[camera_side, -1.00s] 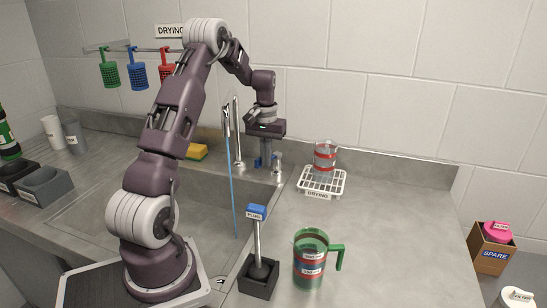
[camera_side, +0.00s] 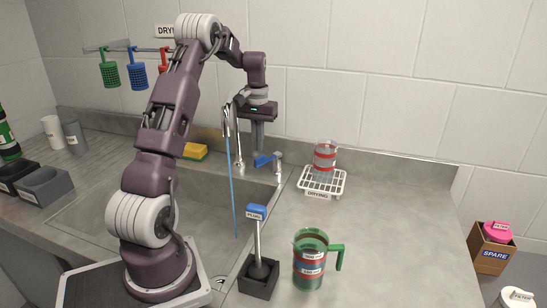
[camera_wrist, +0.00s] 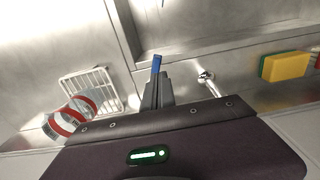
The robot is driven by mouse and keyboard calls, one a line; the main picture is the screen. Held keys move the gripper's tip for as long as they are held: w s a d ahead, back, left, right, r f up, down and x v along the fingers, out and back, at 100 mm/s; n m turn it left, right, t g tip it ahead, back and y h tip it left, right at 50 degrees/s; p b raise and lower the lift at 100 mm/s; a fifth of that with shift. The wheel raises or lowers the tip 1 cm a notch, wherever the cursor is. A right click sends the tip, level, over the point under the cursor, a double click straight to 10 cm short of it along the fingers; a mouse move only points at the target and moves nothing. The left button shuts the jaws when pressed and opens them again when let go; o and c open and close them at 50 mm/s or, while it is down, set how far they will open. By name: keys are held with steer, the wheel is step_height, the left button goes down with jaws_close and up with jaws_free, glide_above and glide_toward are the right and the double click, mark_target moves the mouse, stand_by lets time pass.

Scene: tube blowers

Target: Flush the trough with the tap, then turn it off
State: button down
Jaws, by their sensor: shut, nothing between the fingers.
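The tap's chrome spout (camera_side: 227,118) arches over the steel trough (camera_side: 205,215). A thin blue stream of water (camera_side: 232,180) falls from it into the trough. The blue lever (camera_side: 266,160) sits on a short chrome post (camera_side: 278,168) to the right of the spout and points left. My gripper (camera_side: 258,148) is shut and empty, pointing down just above the lever; I cannot tell if it touches. In the wrist view the shut fingers (camera_wrist: 156,82) end beside the blue lever (camera_wrist: 157,64), which they partly hide.
A banded beaker (camera_side: 325,157) stands on the white drying rack (camera_side: 321,183) at right. A blue-topped plunger (camera_side: 256,213) in a black holder and a green-handled jug (camera_side: 310,262) stand in front. A yellow sponge (camera_side: 195,152) lies behind the trough. The right counter is mostly clear.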

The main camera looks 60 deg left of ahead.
steer(key=shift+s+a, duration=0.4)
steer(key=shift+a, duration=0.3)
steer(key=shift+s+a, duration=0.4)
steer(key=shift+a, duration=0.25)
step_height(320, 180, down, 5)
steer(key=shift+r, duration=0.15)
steer(key=shift+d, duration=0.1)
steer(key=shift+w+d+r, duration=0.1)
steer(key=shift+w+d, duration=0.4)
steer(key=shift+d, duration=0.35)
stand_by(5.3)
